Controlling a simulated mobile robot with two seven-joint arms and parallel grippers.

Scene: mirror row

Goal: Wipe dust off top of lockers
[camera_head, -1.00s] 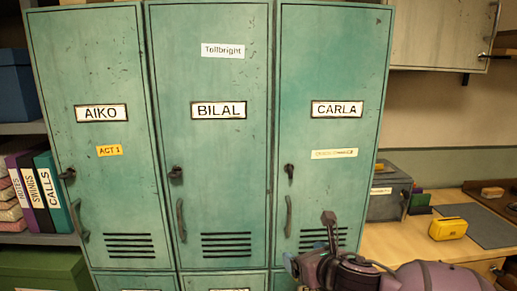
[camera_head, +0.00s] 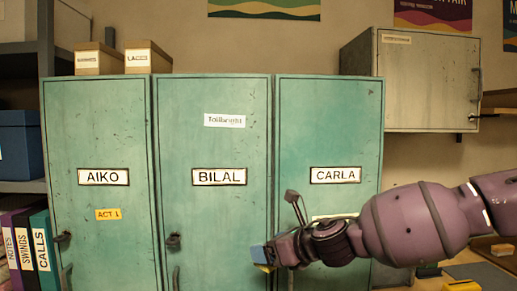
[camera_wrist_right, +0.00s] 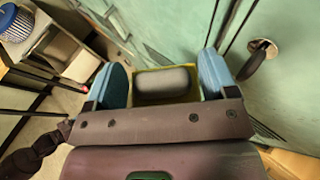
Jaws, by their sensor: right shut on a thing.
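The green lockers (camera_head: 213,140) stand in a row labelled AIKO, BILAL and CARLA. Their top edges now show in the head view, but the top surface is seen almost edge-on, so I cannot tell any dust on it. My right gripper (camera_head: 262,262) is in front of the lockers, low between the BILAL and CARLA doors, well below the top. In the right wrist view its blue fingers are shut on a yellow block with a grey pad (camera_wrist_right: 163,84), beside the green doors. My left gripper is not in view.
Two tan boxes (camera_head: 99,59) (camera_head: 147,57) stand at the locker top's left end. A grey wall cabinet (camera_head: 425,85) hangs to the right. Binders (camera_head: 43,250) and a blue box (camera_head: 20,145) fill the left shelves. A desk with a yellow item (camera_head: 462,286) is lower right.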

